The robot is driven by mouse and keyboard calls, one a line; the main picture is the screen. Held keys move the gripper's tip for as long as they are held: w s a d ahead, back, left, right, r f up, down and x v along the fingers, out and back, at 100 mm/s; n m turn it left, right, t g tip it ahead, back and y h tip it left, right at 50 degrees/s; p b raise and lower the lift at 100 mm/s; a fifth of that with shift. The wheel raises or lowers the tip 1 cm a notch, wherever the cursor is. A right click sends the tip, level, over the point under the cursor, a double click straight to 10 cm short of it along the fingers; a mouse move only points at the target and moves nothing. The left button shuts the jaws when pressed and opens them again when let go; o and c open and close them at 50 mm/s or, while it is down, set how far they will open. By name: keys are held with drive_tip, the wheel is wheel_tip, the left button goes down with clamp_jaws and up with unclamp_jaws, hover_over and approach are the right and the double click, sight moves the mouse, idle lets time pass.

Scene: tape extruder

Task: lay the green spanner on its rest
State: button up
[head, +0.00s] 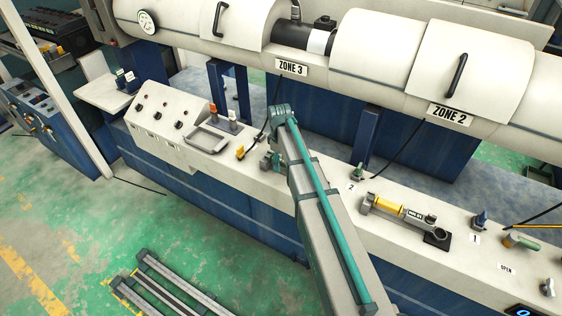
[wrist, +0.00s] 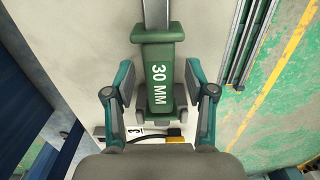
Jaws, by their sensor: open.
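The green spanner (wrist: 160,72), marked 30 MM, shows in the wrist view with its green end between the fingers of my gripper (wrist: 159,88). Its grey shank runs up out of the frame. My gripper is open, with a finger on each side of the green end and a visible gap on both sides. In the head view my gripper (head: 270,160) is low over the cream bench, partly behind my arm. I cannot make out the spanner there. I cannot identify its rest in either view.
A label with a 3 (wrist: 134,130) and a yellow part (wrist: 175,138) with a dark cable lie close by. A control box (head: 165,115) and tray (head: 207,138) stand left on the bench (head: 330,205). The heated barrel (head: 375,50) hangs above.

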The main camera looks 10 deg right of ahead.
wheel_tip(320, 180, up, 12)
idle(0.6)
drive_tip(key=shift+w, duration=0.1)
